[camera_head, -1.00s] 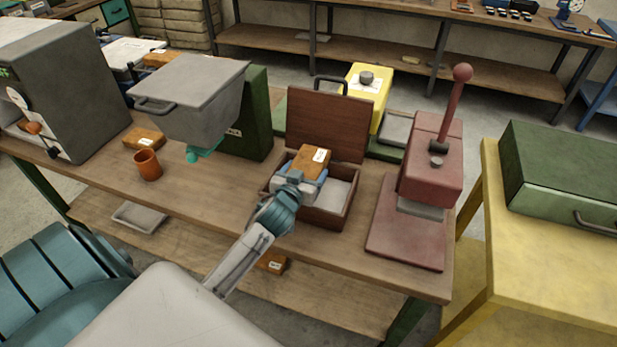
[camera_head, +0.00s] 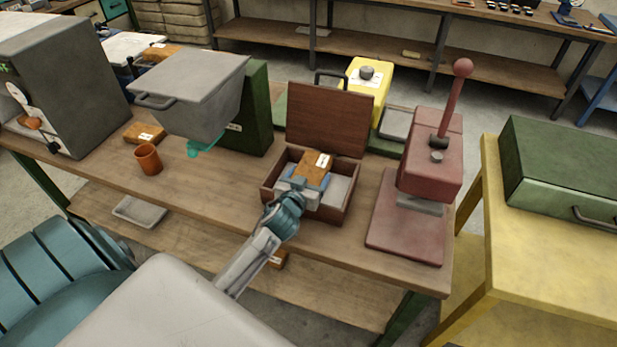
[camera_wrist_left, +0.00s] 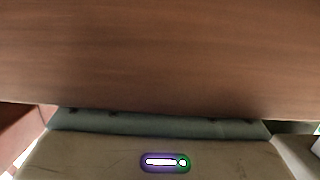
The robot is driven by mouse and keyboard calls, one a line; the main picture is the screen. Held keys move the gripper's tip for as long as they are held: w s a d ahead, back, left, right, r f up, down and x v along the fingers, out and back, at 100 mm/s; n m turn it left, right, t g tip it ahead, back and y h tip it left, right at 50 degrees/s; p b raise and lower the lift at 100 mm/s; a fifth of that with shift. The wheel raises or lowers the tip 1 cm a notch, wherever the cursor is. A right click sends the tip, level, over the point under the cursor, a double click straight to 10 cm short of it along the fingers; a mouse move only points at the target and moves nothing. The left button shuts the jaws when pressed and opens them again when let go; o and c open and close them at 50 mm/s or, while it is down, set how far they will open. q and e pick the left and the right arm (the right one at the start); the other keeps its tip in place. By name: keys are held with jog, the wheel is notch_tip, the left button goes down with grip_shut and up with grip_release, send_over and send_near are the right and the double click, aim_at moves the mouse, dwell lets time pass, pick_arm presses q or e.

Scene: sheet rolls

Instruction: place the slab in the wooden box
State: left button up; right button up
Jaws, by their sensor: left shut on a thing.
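The orange-brown slab (camera_head: 309,164) with a white label is in the jaws of my left gripper (camera_head: 306,181). It is over the open wooden box (camera_head: 350,206), close to its rim and in front of the raised lid (camera_head: 327,118). I cannot tell whether the slab touches the box floor, since the gripper hides its underside. The grey box floor shows to the right of the gripper. In the left wrist view, a brown wooden surface (camera_wrist_left: 160,55) fills the top, and a pale surface with a small bright mark lies below. My right gripper is not in view.
A red press (camera_head: 432,160) stands right of the box. A grey hopper (camera_head: 190,95) and an orange cup (camera_head: 148,159) are to the left. Another orange-brown block (camera_head: 144,134) lies near the cup. The bench between cup and box is clear.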

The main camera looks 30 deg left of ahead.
pick_arm(q)
jog(key=shift+s+f, duration=0.1)
jog(key=shift+f, duration=0.2)
jog(key=o, duration=1.3)
jog(key=shift+f, duration=0.15)
jog(key=shift+c, duration=0.2)
jog(key=shift+s+f, duration=0.1)
jog(key=shift+f, duration=0.05)
jog(key=shift+r+p, duration=0.65)
jog(key=shift+r, duration=0.05)
jog(key=b+v, duration=0.3)
jog(key=v, duration=0.8)
jog(key=shift+s+r, duration=0.35)
